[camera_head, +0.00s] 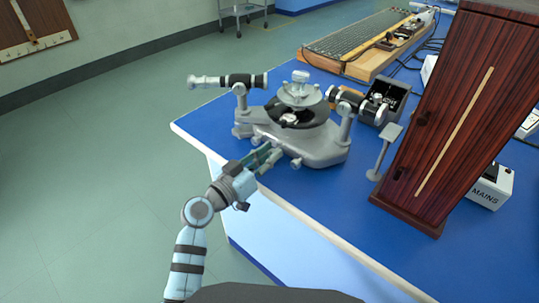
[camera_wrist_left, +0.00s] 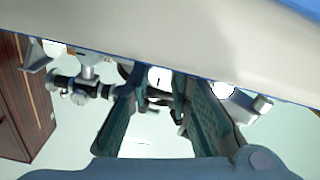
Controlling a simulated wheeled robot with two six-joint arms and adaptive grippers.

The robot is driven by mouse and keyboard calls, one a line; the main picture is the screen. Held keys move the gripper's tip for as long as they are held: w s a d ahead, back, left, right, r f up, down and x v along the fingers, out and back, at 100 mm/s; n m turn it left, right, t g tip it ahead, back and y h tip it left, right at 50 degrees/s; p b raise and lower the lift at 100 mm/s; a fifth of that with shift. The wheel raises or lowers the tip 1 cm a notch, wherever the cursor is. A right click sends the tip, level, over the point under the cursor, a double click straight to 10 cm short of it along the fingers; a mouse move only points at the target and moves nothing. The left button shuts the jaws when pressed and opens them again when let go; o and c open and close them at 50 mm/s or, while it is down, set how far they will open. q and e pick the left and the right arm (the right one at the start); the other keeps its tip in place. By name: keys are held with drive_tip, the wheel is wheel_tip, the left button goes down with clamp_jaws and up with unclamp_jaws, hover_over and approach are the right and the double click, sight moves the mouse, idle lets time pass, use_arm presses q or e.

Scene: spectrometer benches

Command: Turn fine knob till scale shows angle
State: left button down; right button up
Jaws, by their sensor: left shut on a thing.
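The grey spectrometer (camera_head: 318,146) stands on the blue bench near its left corner, with a black round scale under its central table (camera_head: 299,92). The scale reading is too small to make out. My left gripper (camera_head: 267,156) reaches in from the front left to the near side of the base and is shut on a small part there, which I take to be the fine knob. The fingers mostly hide it. In the left wrist view, the two dark green fingers (camera_wrist_left: 160,88) stand either side of small dark parts of the instrument. My right gripper is not in view.
The telescope tubes (camera_head: 228,81) stick out above the gripper. A small grey stand (camera_head: 384,150) and a tall dark wooden case (camera_head: 455,115) stand to the right. The floor at left is clear.

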use_arm(q)
drive_tip(key=n, duration=0.2)
drive_tip(key=shift+n+p, duration=0.4)
drive_tip(key=shift+n, duration=0.6)
drive_tip(key=shift+f, duration=0.1)
drive_tip(key=c, duration=1.5)
unclamp_jaws()
drive_tip(key=shift+o, duration=0.2)
drive_tip(key=shift+s, duration=0.1)
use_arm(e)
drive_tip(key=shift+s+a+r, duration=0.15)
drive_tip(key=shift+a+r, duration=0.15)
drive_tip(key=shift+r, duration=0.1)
